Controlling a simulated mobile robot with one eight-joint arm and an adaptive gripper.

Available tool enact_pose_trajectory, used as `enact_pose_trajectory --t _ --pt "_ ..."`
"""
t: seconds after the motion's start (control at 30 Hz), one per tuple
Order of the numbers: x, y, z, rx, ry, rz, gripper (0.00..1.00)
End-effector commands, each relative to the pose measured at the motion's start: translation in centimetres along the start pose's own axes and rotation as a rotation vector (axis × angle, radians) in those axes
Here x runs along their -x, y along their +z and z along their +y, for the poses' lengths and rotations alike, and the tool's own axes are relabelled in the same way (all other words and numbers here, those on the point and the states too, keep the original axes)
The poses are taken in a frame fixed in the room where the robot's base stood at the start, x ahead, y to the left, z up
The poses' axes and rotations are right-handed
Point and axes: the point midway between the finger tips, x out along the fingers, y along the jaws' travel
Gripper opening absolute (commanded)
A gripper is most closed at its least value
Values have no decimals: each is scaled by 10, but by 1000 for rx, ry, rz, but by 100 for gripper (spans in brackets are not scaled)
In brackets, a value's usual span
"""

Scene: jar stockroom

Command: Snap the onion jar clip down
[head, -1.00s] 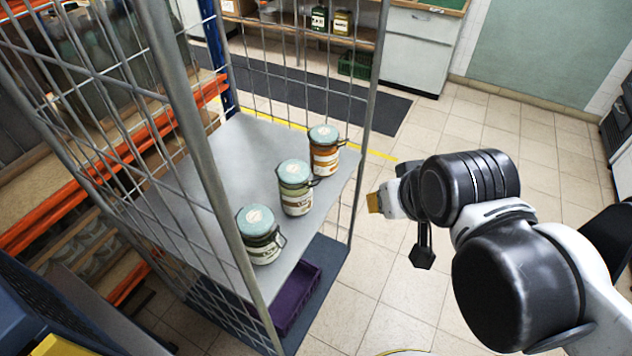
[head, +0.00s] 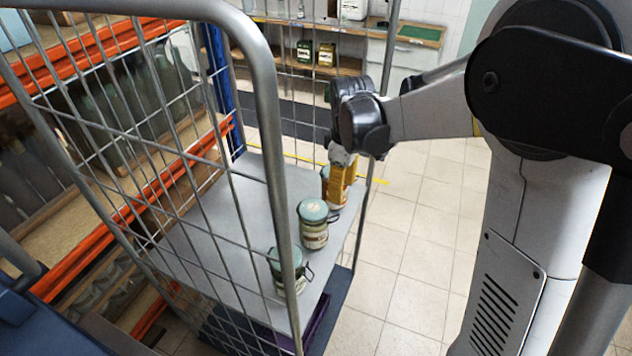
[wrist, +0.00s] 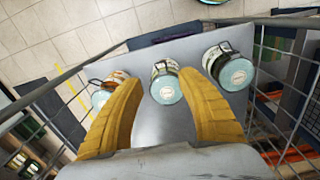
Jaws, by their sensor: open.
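Three lidded clip jars stand upright in a row on the grey cage shelf (head: 215,235). The near jar (head: 286,272) and middle jar (head: 313,226) have pale green lids. The far jar (head: 325,175) has orange-brown contents and is mostly hidden behind my gripper (head: 338,192). I cannot read which label says onion. In the wrist view my gripper (wrist: 162,80) is open and empty, its yellow fingers either side of the middle jar (wrist: 166,88). The far jar (wrist: 101,97) is beyond the left finger, with a wire clip sticking out; the near jar (wrist: 235,72) is to the right.
Wire mesh sides and a thick grey post (head: 275,150) of the roll cage stand close around the shelf. An orange-and-blue rack (head: 130,205) is at left. A purple crate (head: 318,322) sits below the shelf. Tiled floor (head: 400,250) at right is clear.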

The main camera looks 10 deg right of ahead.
Motion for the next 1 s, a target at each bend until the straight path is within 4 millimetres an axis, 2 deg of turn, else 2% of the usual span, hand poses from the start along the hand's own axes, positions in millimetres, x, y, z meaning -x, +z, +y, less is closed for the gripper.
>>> enact_pose_trajectory --t 0.1,0.27,0.7,0.83,1.0 --pt "-10 -5 7 49 -25 -20 45" --pt "-25 -6 8 66 -34 -27 45" --pt "-106 -4 6 64 -33 -25 45" --pt "-118 -4 5 64 -33 -25 45" --pt "-122 -4 5 63 -32 -25 45"
